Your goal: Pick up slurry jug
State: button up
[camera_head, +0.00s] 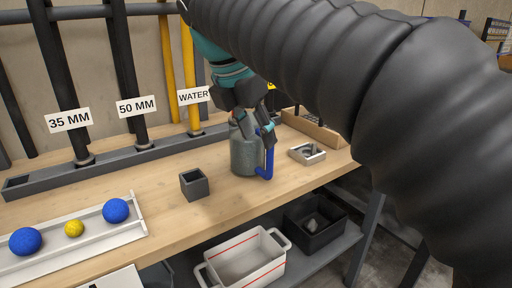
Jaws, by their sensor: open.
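The slurry jug (246,158) is a grey, speckled cylinder with a blue handle (268,160) on its right side. It stands upright on the wooden bench (160,222). My gripper (256,136) is open, with its dark fingers over the top and right side of the jug, close to the upper part of the handle. I cannot tell whether the fingers touch it. The gripper and my arm hide part of the jug's top and the area behind it.
A small dark square cup (194,184) stands left of the jug. A small light tray (307,153) lies to its right. A white rail tray (133,228) holds blue and yellow balls. Labelled pipes rise behind. A white crate (279,267) and black bin (337,243) sit below the bench.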

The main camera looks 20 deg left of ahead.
aim_at(267, 155)
jog(key=x, duration=0.4)
jog(key=b+x, duration=0.1)
jog(key=x, duration=0.3)
jog(key=shift+d+f, duration=0.1)
jog(key=shift+d, duration=0.15)
grip_shut()
